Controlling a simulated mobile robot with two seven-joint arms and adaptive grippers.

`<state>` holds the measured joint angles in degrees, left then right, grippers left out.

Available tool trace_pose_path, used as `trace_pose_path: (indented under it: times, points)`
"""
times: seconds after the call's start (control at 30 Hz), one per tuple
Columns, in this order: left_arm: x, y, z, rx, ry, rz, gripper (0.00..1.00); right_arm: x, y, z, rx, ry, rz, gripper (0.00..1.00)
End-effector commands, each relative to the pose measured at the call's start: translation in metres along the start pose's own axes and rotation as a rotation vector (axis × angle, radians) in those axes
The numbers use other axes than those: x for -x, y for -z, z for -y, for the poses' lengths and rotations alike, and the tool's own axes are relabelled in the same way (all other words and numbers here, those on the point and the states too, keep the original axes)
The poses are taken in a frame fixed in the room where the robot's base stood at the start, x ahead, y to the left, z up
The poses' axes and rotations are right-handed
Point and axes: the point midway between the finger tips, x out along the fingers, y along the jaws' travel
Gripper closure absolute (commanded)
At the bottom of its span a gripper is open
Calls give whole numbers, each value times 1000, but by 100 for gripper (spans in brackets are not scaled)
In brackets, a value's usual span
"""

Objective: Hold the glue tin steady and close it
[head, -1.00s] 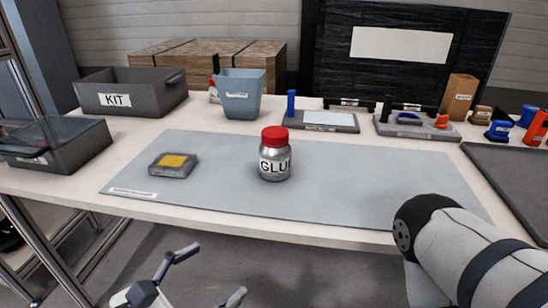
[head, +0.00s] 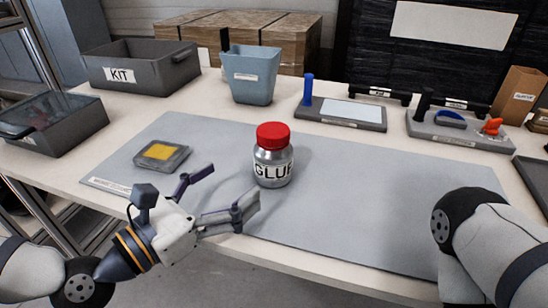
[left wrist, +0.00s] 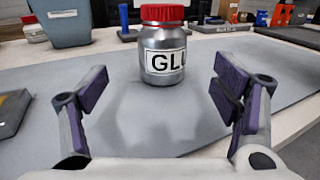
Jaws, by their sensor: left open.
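The glue tin (head: 273,165) is a silver jar with a white GLUE label and stands upright on the grey mat (head: 340,205). Its red lid (head: 273,134) sits on top; I cannot tell how tight it is. The tin also shows ahead in the left wrist view (left wrist: 163,62), with the lid (left wrist: 168,14) at the top edge. My left gripper (head: 232,188) is open and empty, just in front and to the left of the tin, its fingers (left wrist: 157,95) apart and not touching it. My right gripper is out of view; only my right arm shows at the right.
A flat grey case with a yellow top (head: 163,153) lies left of the tin. Behind stand a KIT bin (head: 142,75), a blue bin (head: 250,78) and tool trays (head: 340,116). A dark open bin (head: 50,125) is at the left.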

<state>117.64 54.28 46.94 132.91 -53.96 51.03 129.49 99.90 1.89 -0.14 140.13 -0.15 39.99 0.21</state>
Motion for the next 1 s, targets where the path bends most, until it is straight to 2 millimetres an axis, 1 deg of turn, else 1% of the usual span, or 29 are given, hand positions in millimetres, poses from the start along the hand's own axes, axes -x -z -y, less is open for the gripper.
trace_pose_path:
  times: [0.1, 0.2, 0.3, 0.4, 0.67, 0.77, 0.9, 1.0]
  points:
    - [-25, -3, 2, -4, 5, 3, 19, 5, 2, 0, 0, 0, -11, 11]
    - [-43, -2, 2, -3, 4, 2, 19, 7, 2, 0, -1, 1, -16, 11]
    - [-55, -2, 1, -3, 2, 1, 19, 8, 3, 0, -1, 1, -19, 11]
    - [-60, -1, 1, -1, 2, 1, 19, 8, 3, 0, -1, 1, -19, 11]
    - [-61, -1, 1, 0, 1, 0, 19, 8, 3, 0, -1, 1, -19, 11]
    - [-72, -2, 3, -3, 3, 2, 19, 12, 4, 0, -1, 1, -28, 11]
    - [-96, -3, 4, -5, 3, 4, 19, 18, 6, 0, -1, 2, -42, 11]
    - [-108, -1, 3, -2, 1, 1, 19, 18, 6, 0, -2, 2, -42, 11]
